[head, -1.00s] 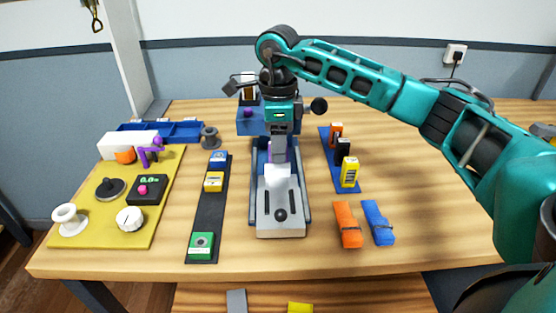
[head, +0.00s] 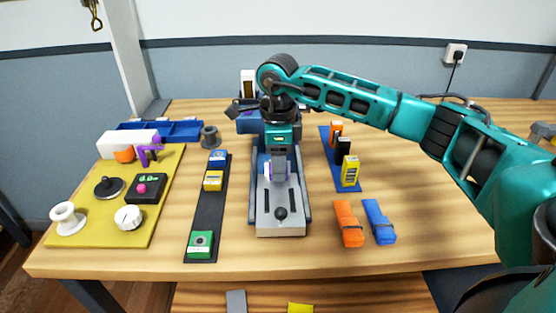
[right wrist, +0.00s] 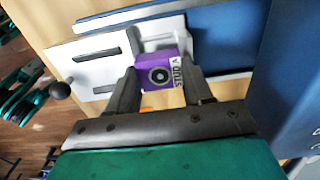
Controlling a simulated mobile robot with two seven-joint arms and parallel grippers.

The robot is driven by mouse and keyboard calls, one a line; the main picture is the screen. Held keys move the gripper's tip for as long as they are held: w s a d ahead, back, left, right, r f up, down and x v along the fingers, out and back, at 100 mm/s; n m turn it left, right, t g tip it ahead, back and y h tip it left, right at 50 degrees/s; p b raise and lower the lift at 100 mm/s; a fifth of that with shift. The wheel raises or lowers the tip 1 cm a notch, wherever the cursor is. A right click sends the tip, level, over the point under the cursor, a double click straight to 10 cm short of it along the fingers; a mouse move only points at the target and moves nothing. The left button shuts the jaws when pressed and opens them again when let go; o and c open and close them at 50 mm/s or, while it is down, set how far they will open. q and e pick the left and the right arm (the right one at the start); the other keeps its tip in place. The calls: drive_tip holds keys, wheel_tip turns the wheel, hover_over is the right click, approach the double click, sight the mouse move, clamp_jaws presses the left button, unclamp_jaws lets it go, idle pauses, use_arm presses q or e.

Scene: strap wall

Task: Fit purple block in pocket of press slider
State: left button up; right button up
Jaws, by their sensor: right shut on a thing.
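The purple block (right wrist: 165,68) has a black ring mark and a label on its face. My right gripper (right wrist: 160,82) is shut on it, one finger on each side. In the head view this gripper (head: 278,176) points down over the far end of the press slider, and only a sliver of purple shows. The press slider (head: 267,213) is a pale plate with two dark slots and a black knob at its near end. In the right wrist view the block is at the slider's pale raised walls (right wrist: 158,30); I cannot tell whether it is fully seated. My left gripper is not in view.
Left of the press, a dark strip (head: 208,222) holds blue, yellow and green blocks. Right of it, a blue strip (head: 350,186) carries orange, black and yellow blocks. Orange (head: 348,224) and blue (head: 379,222) pieces lie nearer. A yellow board (head: 100,228) is far left.

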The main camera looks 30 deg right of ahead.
drive_tip(key=o, duration=1.4)
drive_tip(key=shift+s+f, duration=0.15)
drive_tip(key=shift+f, duration=0.1)
drive_tip(key=shift+r+p, duration=0.3)
drive_tip(key=shift+r, duration=0.1)
wheel_tip(320, 180, up, 13)
drive_tip(key=shift+f+p, duration=0.15)
drive_tip(key=shift+p, duration=0.15)
